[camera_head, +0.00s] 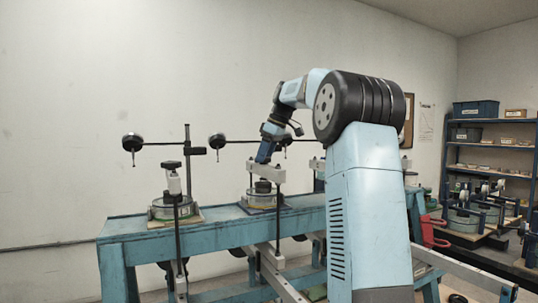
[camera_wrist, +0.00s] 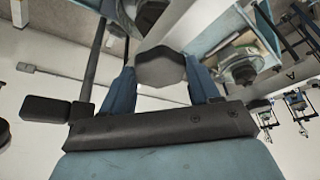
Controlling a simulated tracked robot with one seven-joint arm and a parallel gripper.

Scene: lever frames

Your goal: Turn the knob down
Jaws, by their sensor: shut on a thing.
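In the wrist view, a dark grey, many-sided knob (camera_wrist: 162,68) sits between the two blue fingers of my gripper (camera_wrist: 162,82). The fingers are shut on its two sides. In the head view, my gripper (camera_head: 264,154) points down at the middle lever frame, just above its pale crossbar (camera_head: 266,172). I cannot make out the held knob in the head view. A round dial base (camera_head: 262,199) stands under the crossbar.
A blue bench (camera_head: 150,232) carries the frames. A left frame with a white cylinder (camera_head: 174,185) stands on it. Black round heads (camera_head: 132,142) (camera_head: 217,141) sit on thin horizontal rods. Shelves (camera_head: 490,150) stand at the right.

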